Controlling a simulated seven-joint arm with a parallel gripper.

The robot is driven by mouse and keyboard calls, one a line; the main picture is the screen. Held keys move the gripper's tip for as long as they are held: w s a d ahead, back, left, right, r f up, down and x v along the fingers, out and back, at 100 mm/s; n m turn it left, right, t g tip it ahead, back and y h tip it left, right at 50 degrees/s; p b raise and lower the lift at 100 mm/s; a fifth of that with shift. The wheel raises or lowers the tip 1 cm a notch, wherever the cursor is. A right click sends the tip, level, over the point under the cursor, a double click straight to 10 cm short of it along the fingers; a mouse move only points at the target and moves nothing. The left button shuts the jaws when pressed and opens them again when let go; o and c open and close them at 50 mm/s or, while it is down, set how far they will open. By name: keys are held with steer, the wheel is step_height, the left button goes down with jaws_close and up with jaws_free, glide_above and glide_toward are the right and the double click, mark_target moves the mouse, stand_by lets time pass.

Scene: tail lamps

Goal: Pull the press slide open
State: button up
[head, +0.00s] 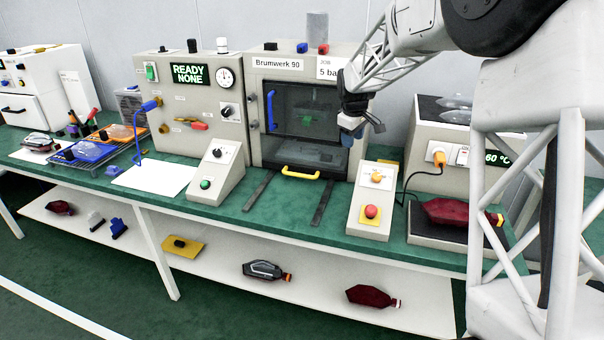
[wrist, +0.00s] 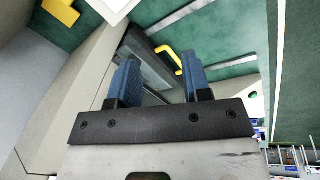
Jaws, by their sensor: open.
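The press (head: 305,62), labelled Brumwerk 90, stands at the back of the green bench. The press slide's yellow handle (head: 300,173) sticks out low at its front, above two dark rails (head: 323,203). The slide seems to be in the press. The clear front door with a blue handle (head: 270,110) looks shut. My gripper (head: 360,136) is open and empty in front of the press's right side, above and right of the yellow handle. In the wrist view the handle (wrist: 168,56) shows beyond and between the blue fingers (wrist: 160,80), apart from them.
A control box with a red button (head: 371,212) stands right of the rails, and a box with a green button (head: 206,184) stands left. A heater plate with a dark red lamp (head: 445,211) is at the right. The bench between the rails (head: 283,205) is clear.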

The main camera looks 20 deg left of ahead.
steer(key=w+a+f+n, duration=0.2)
steer(key=w+a+f, duration=0.45)
steer(key=a, duration=0.25)
steer(key=n, duration=0.3)
glide_toward(302, 172)
steer(key=s+d, duration=0.1)
steer(key=s, duration=0.3)
steer(key=shift+d+r, duration=0.1)
steer(key=shift+r, duration=0.3)
steer(key=shift+f, duration=0.1)
steer(key=shift+w+f, duration=0.25)
steer(key=shift+f, duration=1)
steer(key=shift+w+f, duration=0.2)
steer(key=shift+f, duration=1.05)
steer(key=shift+w+f, duration=0.25)
steer(key=shift+f, duration=1)
jaws_close()
